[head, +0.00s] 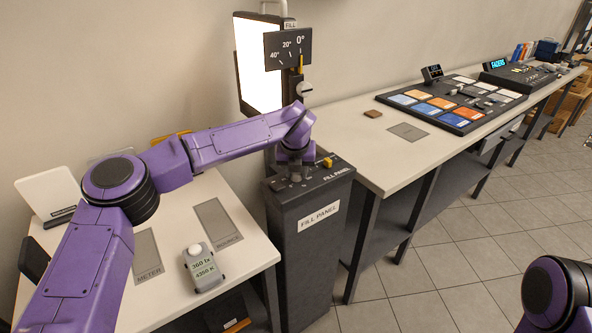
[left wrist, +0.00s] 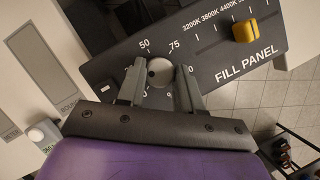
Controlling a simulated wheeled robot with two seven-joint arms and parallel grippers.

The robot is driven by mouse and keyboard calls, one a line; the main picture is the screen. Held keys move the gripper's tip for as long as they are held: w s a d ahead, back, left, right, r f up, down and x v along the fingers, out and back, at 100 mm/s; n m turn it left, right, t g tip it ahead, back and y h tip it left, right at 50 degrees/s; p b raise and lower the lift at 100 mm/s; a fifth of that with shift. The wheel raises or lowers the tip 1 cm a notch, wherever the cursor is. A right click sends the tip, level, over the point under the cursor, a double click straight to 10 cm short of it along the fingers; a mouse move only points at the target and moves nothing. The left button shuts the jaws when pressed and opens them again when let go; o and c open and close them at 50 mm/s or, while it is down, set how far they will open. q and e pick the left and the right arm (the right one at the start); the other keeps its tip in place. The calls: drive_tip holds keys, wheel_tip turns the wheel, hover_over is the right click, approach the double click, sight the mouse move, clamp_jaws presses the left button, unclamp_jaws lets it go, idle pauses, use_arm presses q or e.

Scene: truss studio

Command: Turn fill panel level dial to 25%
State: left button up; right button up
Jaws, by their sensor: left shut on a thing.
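The fill panel (head: 312,228) is a dark pedestal in the middle of the head view, with its name on the front. In the left wrist view its sloped top (left wrist: 215,62) carries a scale with 50 and 75 readable. The level dial (left wrist: 160,71) is a round grey knob there, between my left gripper's fingers. My left gripper (left wrist: 162,80) is shut on this dial from above. Its fingers hide part of the scale, and I cannot tell the dial's exact setting. In the head view my left gripper (head: 294,163) hides the dial. My right gripper is not in view.
A yellow slider knob (left wrist: 245,31) sits beside the dial on a scale marked in K. A light meter (head: 203,268) lies on the left table (head: 185,225). A lit panel (head: 259,62) stands behind. The right table (head: 385,165) holds a board of coloured tiles (head: 452,102).

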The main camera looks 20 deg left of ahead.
use_arm(q)
drive_tip(key=o, duration=1)
drive_tip(key=shift+f, duration=0.1)
drive_tip(key=b+v, duration=0.1)
drive_tip(key=v, duration=0.9)
drive_tip(key=shift+r+b, duration=0.25)
drive_tip(key=shift+b, duration=0.15)
